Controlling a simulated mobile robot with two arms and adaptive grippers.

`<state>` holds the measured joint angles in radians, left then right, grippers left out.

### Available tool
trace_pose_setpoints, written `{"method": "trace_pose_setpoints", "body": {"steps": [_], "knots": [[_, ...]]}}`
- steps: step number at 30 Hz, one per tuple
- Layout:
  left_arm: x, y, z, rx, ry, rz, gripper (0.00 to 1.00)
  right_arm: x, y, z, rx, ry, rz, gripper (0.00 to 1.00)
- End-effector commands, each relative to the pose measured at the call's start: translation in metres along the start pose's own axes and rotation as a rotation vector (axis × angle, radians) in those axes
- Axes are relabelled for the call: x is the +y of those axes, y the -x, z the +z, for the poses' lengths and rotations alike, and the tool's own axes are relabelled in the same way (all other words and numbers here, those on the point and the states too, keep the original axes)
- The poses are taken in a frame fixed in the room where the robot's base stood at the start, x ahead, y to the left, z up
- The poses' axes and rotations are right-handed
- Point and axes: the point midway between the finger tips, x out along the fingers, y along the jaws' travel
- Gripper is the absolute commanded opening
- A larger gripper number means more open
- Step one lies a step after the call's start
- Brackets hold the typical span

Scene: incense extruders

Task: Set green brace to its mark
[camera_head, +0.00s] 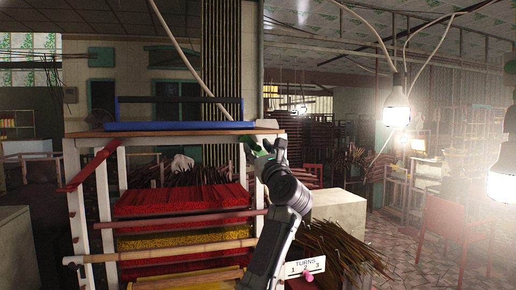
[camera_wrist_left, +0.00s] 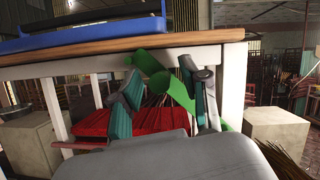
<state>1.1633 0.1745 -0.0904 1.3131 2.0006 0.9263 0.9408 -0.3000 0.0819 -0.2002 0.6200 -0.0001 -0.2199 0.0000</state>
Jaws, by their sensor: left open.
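The green brace (camera_wrist_left: 178,90) runs diagonally below the wooden top of the white rack in the left wrist view, with a round green end at its upper left. In the head view the brace (camera_head: 250,143) shows as a small green piece at the rack's upper right corner. My left gripper (camera_head: 264,147) is at that corner. In the left wrist view its fingers (camera_wrist_left: 160,98) are spread, with part of the brace between them and one finger overlapping it. Whether they touch it, I cannot tell. No mark for the brace can be made out. My right gripper is out of view.
The white rack (camera_head: 104,200) holds red and yellow incense bundles on its shelves. A blue tray (camera_head: 175,126) lies on its wooden top. A TURNS sign (camera_head: 306,267) with a pink pointer stands below right, beside loose incense sticks (camera_head: 345,250). Lit bulbs hang at right.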

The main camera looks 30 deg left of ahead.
Motion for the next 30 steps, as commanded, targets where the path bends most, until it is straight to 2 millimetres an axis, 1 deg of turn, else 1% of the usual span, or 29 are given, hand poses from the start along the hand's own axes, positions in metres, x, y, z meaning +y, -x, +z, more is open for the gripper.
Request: {"method": "trace_pose_setpoints", "body": {"steps": [2, 3, 10, 23, 26, 30], "knots": [[0.000, 0.000, 0.000, 0.000, 0.000, 0.000, 0.46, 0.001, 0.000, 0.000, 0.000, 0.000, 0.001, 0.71], [0.000, 0.000, 0.000, 0.000, 0.000, 0.000, 0.39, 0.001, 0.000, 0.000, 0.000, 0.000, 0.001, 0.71], [0.000, 0.000, 0.000, 0.000, -0.001, 0.000, 0.01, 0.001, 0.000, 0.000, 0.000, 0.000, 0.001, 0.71], [0.001, 0.001, -0.002, 0.000, 0.007, 0.003, 0.00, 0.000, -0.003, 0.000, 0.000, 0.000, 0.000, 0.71], [0.004, 0.002, -0.004, 0.000, 0.027, 0.012, 0.00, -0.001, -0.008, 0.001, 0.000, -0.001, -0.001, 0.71], [0.010, 0.005, -0.011, 0.001, 0.083, 0.034, 0.00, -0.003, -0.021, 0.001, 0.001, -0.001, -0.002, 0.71]]}}
